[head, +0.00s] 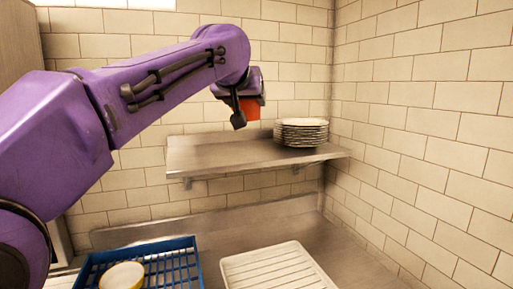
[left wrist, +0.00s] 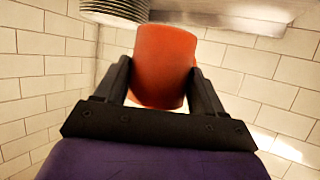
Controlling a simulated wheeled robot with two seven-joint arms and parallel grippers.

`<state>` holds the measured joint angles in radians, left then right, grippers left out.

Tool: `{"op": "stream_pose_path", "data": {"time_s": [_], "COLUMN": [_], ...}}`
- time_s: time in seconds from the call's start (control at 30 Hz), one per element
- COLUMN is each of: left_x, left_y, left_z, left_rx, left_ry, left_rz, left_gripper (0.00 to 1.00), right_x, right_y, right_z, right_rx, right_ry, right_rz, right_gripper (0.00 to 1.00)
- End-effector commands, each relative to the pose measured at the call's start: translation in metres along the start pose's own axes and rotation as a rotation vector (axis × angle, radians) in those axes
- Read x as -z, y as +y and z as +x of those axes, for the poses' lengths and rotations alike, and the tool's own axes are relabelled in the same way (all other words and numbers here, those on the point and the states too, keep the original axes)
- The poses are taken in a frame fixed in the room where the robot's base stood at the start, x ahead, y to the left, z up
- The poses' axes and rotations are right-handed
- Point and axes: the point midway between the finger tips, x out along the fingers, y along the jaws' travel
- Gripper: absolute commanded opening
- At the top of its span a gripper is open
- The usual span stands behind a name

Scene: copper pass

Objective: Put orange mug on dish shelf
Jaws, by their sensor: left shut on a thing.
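The orange mug (left wrist: 165,68) is between the two dark fingers of my left gripper (left wrist: 160,85) in the left wrist view. The gripper is shut on it. In the head view the mug (head: 250,108) shows partly behind my left gripper (head: 243,112), above the dish shelf (head: 215,153). The mug appears apart from the shelf surface. The metal shelf is fixed to the tiled wall, and its left and middle parts are bare. My right gripper is not in view.
A stack of plates (head: 301,132) stands on the right part of the shelf. Below are a blue rack (head: 183,262) with a yellow-rimmed bowl or cup (head: 122,276) in it and a white ribbed tray (head: 275,268) on the metal counter (head: 345,250). A tiled side wall (head: 430,120) bounds the right.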

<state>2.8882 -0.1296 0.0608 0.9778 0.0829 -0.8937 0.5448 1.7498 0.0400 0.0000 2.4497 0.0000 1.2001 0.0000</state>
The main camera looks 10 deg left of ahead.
Motion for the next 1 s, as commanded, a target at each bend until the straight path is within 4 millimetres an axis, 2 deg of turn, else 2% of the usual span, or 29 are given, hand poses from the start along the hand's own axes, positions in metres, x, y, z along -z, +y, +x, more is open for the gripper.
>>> {"op": "stream_pose_path", "data": {"time_s": [0.27, 0.4, 0.67, 0.8, 1.0], "left_x": [0.004, -0.019, -0.037, -0.06, -0.064], "left_y": [-0.025, -0.031, -0.036, -0.035, -0.035], "left_z": [0.084, 0.12, 0.156, 0.163, 0.165], "left_rx": [0.01, 0.009, 0.007, 0.006, 0.005], "left_ry": [-0.008, -0.008, -0.007, -0.006, -0.003], "left_rz": [-0.004, -0.003, -0.001, 0.0, -0.001], "left_gripper": [0.24, 0.24, 0.24, 0.24, 0.24], "right_x": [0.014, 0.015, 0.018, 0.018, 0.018], "right_y": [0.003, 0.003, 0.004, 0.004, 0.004], "right_z": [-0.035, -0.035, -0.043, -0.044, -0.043], "right_rx": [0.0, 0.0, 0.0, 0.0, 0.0], "right_ry": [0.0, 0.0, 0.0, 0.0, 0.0], "right_rz": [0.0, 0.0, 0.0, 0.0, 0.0], "right_gripper": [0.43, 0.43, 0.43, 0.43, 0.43]}}
